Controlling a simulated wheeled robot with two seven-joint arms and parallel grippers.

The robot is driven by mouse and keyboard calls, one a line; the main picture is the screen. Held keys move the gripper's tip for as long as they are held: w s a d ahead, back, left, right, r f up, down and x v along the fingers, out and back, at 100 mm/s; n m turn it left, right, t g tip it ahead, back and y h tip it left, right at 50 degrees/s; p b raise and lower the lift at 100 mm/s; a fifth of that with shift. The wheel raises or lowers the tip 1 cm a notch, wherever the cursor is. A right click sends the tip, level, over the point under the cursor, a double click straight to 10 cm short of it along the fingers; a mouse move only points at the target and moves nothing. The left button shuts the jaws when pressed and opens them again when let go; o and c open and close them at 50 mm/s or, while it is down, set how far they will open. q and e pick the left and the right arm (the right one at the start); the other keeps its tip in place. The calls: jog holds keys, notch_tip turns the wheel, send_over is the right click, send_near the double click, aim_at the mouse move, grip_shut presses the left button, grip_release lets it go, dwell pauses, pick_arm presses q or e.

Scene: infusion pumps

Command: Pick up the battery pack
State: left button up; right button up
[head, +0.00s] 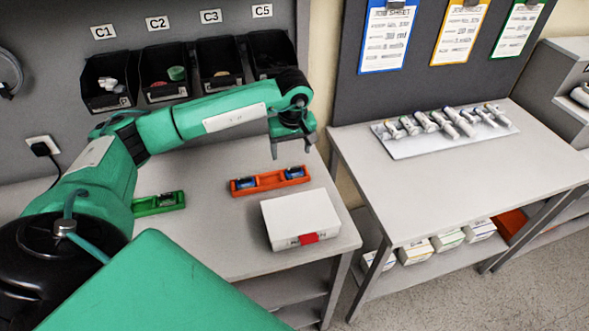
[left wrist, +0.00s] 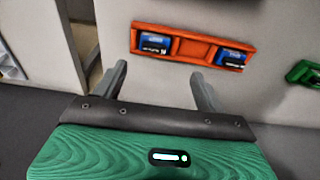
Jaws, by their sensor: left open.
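Two blue battery packs lie in an orange tray (head: 270,182) on the left table, one in the left end (head: 246,183) and one in the right end (head: 294,173). In the left wrist view the orange tray (left wrist: 190,48) shows with a blue pack in its left end (left wrist: 155,43) and another in its right end (left wrist: 232,59). My left gripper (head: 292,150) is open and empty, held above the table near the tray's right end. Its spread fingers (left wrist: 158,76) are apart from the tray and packs. My right gripper is not in view.
A green tray (head: 158,204) with a small dark item lies left of the orange one. A white box (head: 300,218) with a red patch stands in front. Black bins (head: 168,73) line the back wall. The right table (head: 440,180) bears a panel with several syringe-like parts.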

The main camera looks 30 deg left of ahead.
aim_at(294, 168)
pick_arm(q)
jog(key=shift+w+f, duration=0.15)
jog(key=shift+f, duration=0.4)
jog(key=shift+w+f, duration=0.15)
jog(key=shift+f, duration=0.35)
jog(key=shift+d+f+p, duration=0.15)
jog(key=shift+f+p, duration=0.8)
jog(key=shift+p, duration=0.05)
jog(key=f, duration=0.2)
jog(key=f+p, duration=0.1)
jog(key=shift+w+f, duration=0.1)
jog(key=shift+w, duration=0.15)
jog(key=shift+f, duration=0.2)
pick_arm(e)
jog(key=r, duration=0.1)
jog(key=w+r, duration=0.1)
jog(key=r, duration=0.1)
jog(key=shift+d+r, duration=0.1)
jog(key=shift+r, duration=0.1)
pick_arm(q)
jog(key=c, duration=1.1)
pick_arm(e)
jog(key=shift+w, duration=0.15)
